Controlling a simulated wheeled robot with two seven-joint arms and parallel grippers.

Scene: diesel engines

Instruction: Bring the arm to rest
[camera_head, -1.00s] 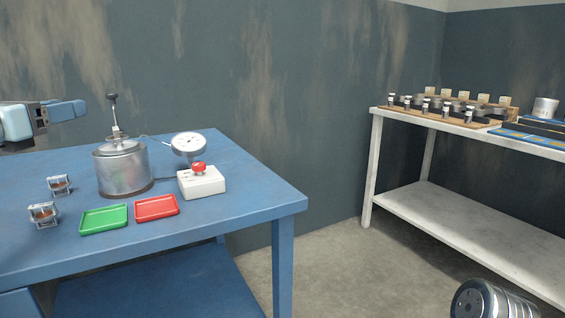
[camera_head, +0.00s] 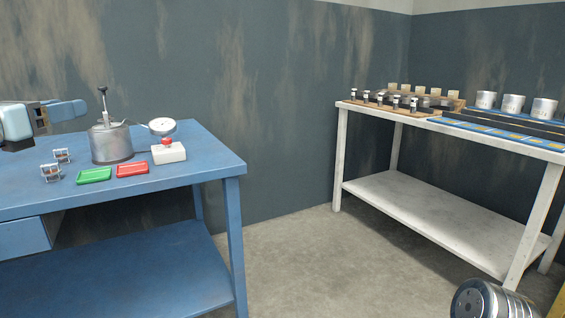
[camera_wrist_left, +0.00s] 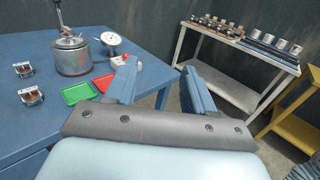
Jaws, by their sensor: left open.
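My left gripper (camera_head: 66,110) shows at the left edge of the head view, above and left of the metal pot on the blue table. In the left wrist view its two blue fingers (camera_wrist_left: 160,88) stand apart with nothing between them. The gripper is open and empty, clear of the table's objects. My right gripper is in neither view.
A blue table (camera_head: 200,170) holds a metal pot (camera_head: 112,145), dial gauge (camera_head: 162,126), red-button box (camera_head: 168,153), green tray (camera_head: 94,175), red tray (camera_head: 132,168) and two small metal parts (camera_head: 51,172). A white bench (camera_head: 440,210) bears racks and cylinders. Floor between is clear.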

